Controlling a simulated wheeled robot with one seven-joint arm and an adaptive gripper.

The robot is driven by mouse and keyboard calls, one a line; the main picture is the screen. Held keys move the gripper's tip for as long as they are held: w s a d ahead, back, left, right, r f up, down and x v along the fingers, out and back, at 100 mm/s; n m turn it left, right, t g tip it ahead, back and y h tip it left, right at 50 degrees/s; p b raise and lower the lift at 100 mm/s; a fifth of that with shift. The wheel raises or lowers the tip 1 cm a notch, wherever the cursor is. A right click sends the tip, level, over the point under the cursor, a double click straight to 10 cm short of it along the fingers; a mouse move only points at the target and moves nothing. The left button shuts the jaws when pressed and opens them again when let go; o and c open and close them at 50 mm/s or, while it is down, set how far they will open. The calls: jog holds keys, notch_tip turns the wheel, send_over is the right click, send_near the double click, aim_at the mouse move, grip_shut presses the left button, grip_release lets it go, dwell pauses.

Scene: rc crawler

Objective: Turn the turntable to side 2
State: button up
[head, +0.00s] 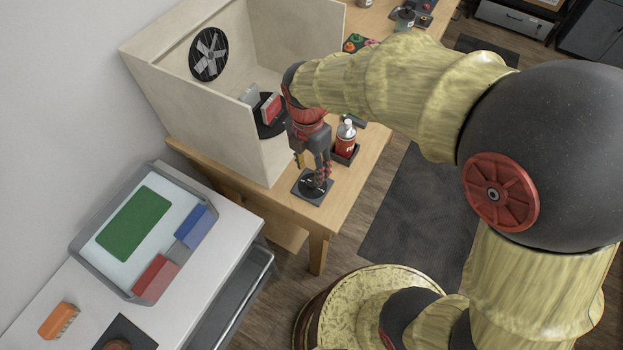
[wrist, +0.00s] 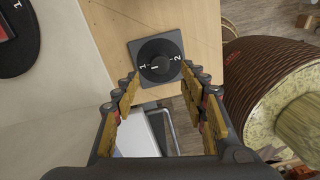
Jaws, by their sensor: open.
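The turntable (head: 268,128) is a black disc inside the beige spray booth, with a red and grey part standing on it. Its edge shows at the top left of the wrist view (wrist: 10,62), with a white 1 on it. A black round dial (wrist: 160,60) on a square dark plate sits on the wooden table, marked 1 at left and 2 at right. A short white mark shows on the knob; which number it points to I cannot tell. In the head view the dial plate (head: 311,196) is partly hidden by my gripper (head: 312,168), which is open, empty and pointing down above it.
A red bottle (head: 346,138) in a dark tray stands close on the right. A white bench (head: 215,240) with a grey tray is at lower left.

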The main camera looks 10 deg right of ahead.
aim_at(312, 182)
notch_tip(312, 182, down, 6)
jog(key=shift+s+d+r+b, duration=0.1)
jog(key=shift+r+b, duration=0.05)
jog(key=shift+b, duration=0.5)
jog(key=shift+c, duration=1.3)
jog(key=c, duration=0.8)
grip_shut()
